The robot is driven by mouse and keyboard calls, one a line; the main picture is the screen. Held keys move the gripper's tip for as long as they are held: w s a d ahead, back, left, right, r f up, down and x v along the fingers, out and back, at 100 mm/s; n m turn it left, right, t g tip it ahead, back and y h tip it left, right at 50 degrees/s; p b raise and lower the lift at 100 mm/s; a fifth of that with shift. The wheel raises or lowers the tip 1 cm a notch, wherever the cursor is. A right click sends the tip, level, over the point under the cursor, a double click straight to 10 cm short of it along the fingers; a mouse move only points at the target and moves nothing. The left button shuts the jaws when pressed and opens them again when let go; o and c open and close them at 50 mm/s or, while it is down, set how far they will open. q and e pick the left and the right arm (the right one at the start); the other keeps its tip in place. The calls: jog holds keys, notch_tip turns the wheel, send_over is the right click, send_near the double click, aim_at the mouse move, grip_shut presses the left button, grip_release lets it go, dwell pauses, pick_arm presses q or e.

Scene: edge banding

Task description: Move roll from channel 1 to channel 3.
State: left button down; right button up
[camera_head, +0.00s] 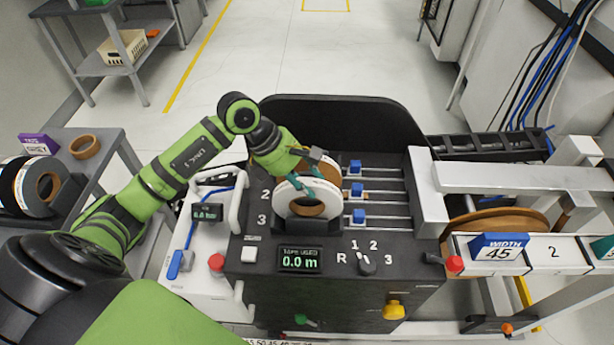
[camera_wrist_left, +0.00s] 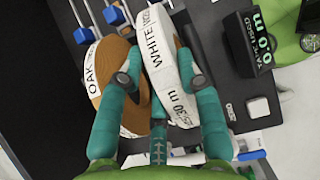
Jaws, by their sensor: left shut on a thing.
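A white roll (camera_head: 286,203) with a brown core stands upright at the front of the black machine's roll holder, about level with the number 3. I cannot tell if it is fully seated. In the wrist view the white roll (camera_wrist_left: 165,65) is lettered WHITE. My left gripper (camera_head: 306,187) reaches down over it, and its teal fingers (camera_wrist_left: 163,80) lie one on each side, shut on it. A brown roll (camera_head: 329,165) stands just behind; in the wrist view this OAK roll (camera_wrist_left: 107,72) is beside the left finger. My arm hides the label of channel 1.
Blue sliders (camera_head: 357,189) on rails stand right of the rolls. A control panel with a 0.0 m display (camera_head: 300,259) and a knob (camera_head: 367,264) is in front. A black guard (camera_head: 350,120) rises behind.

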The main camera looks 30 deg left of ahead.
pick_arm(q)
jog(key=shift+f+b, duration=0.35)
jog(key=shift+b, duration=0.15)
jog(key=c, duration=0.8)
grip_release()
jog(key=shift+r, duration=0.1)
jog(key=shift+r+p, duration=0.2)
jog(key=shift+p, duration=0.2)
jog(key=shift+a+r, duration=0.15)
jog(key=shift+r, duration=0.05)
jog(key=b+v, duration=0.3)
jog(key=v, duration=0.8)
jog(key=shift+s+a+r, duration=0.1)
jog(key=shift+s+r, duration=0.1)
jog(key=shift+r, duration=0.1)
